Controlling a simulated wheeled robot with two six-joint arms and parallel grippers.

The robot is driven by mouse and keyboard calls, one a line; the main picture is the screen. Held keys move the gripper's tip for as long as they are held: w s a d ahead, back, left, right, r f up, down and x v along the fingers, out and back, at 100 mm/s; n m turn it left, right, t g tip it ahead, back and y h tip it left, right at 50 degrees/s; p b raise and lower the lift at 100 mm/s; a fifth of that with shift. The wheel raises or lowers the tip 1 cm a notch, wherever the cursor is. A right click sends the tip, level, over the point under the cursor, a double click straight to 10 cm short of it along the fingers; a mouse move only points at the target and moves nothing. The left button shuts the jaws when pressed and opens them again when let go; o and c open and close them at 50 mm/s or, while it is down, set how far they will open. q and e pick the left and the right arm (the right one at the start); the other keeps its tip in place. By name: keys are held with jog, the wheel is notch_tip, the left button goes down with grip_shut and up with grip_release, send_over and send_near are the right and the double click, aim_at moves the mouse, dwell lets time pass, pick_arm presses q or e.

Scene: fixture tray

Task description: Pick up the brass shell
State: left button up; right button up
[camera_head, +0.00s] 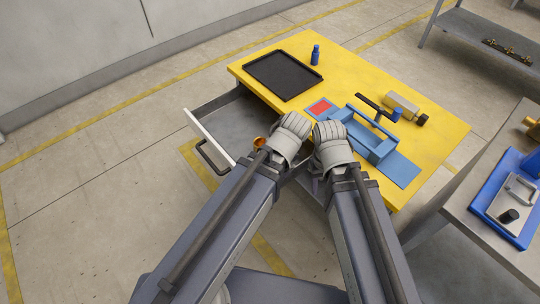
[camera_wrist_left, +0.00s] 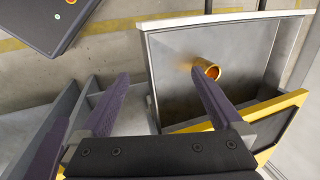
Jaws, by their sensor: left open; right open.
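The brass shell (camera_head: 259,142) is a small orange-gold cylinder in the open drawer (camera_head: 200,125). In the left wrist view the shell (camera_wrist_left: 208,68) lies on the drawer floor, its open end facing the camera. My left gripper (camera_wrist_left: 158,82) is open and empty. In the head view my left gripper (camera_head: 288,130) is just right of the shell. My right gripper (camera_head: 331,136) is beside it near the table's front edge, open; its fingertips are hidden.
The yellow table (camera_head: 440,135) holds a black tray (camera_head: 283,76), a blue bottle (camera_head: 315,55), a red pad (camera_head: 321,107), a blue fixture (camera_head: 372,140) and a grey block (camera_head: 400,105). A side table with a blue tray (camera_head: 478,212) stands right. The drawer walls surround the shell.

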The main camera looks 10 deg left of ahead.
pick_arm(q)
jog(key=w+a+f+m+t+y+b, duration=0.2)
jog(key=w+f+m+b, duration=0.2)
jog(key=f+b, duration=0.25)
jog(key=m+t+y+b, duration=0.3)
jog(key=m+t+b, duration=0.4)
jog(key=m+b, duration=1.15)
send_near(259, 142)
jog(key=shift+w+a+f+n+b, duration=0.25)
jog(key=shift+a+f+n+b, duration=0.2)
jog(key=shift+n+b, duration=0.15)
jog(key=shift+w+a+f+n+b, duration=0.25)
jog(key=shift+a+f+n+b, duration=0.25)
jog(key=shift+n, duration=0.15)
jog(key=shift+w+m+b, duration=0.25)
jog(key=shift+m+b, duration=0.05)
jog(key=shift+m, duration=0.4)
jog(key=shift+w+r+b+x, duration=0.1)
jog(key=shift+b+x, duration=0.6)
jog(key=shift+x, duration=1.25)
jog(key=shift+w+r+b+x, duration=0.15)
jog(key=shift+b+x, duration=0.55)
jog(key=shift+x, duration=1.25)
jog(key=shift+s+d, duration=0.1)
jog(key=shift+d, duration=0.05)
grip_shut()
